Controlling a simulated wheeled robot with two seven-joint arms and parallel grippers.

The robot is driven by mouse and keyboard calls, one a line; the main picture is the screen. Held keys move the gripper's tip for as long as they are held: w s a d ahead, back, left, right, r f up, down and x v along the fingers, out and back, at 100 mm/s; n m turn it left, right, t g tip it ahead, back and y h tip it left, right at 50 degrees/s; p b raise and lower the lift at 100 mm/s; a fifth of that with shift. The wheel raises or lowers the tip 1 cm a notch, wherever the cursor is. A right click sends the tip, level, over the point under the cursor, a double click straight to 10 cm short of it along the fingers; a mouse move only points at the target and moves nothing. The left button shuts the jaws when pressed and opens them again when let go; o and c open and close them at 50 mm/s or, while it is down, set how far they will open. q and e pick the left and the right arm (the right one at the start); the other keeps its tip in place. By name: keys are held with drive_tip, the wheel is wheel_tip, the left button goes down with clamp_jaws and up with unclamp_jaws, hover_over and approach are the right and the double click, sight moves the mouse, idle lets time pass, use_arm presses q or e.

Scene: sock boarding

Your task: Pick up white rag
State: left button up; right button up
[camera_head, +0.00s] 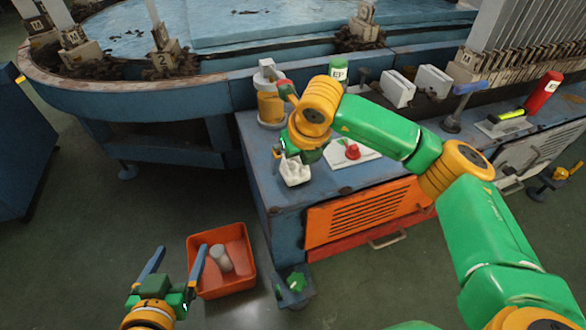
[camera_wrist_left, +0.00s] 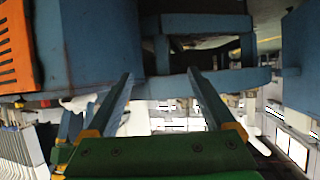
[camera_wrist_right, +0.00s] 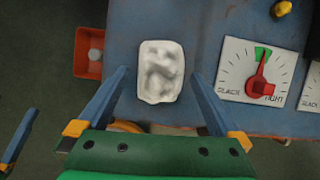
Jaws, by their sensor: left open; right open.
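The white rag (camera_head: 295,172) lies crumpled on the blue bench top near its front left corner. In the right wrist view the rag (camera_wrist_right: 160,71) sits between and just beyond the two open blue fingers of my right gripper (camera_wrist_right: 160,88). In the head view my right gripper (camera_head: 290,158) is directly over the rag, pointing down, and partly covers it. No hold on the rag shows. My left gripper (camera_head: 176,262) is open and empty, low at the left beside the orange bin, away from the rag. It is also open in the left wrist view (camera_wrist_left: 160,75).
A dial plate with a red knob (camera_head: 352,151) lies right of the rag. A yellow canister (camera_head: 270,105) stands behind it. The orange bin (camera_head: 250,270) on the floor holds pale items. An orange vented panel (camera_head: 350,215) is on the bench front.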

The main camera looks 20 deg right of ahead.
drive_tip(key=shift+x, duration=0.9)
drive_tip(key=c, duration=1.3)
use_arm(q)
drive_tip(key=r, duration=0.1)
drive_tip(key=w+r+t, duration=0.1)
drive_tip(key=r+t, duration=0.1)
drive_tip(key=r, duration=0.1)
drive_tip(key=shift+w+d+h, duration=0.35)
drive_tip(key=shift+d+h, duration=0.05)
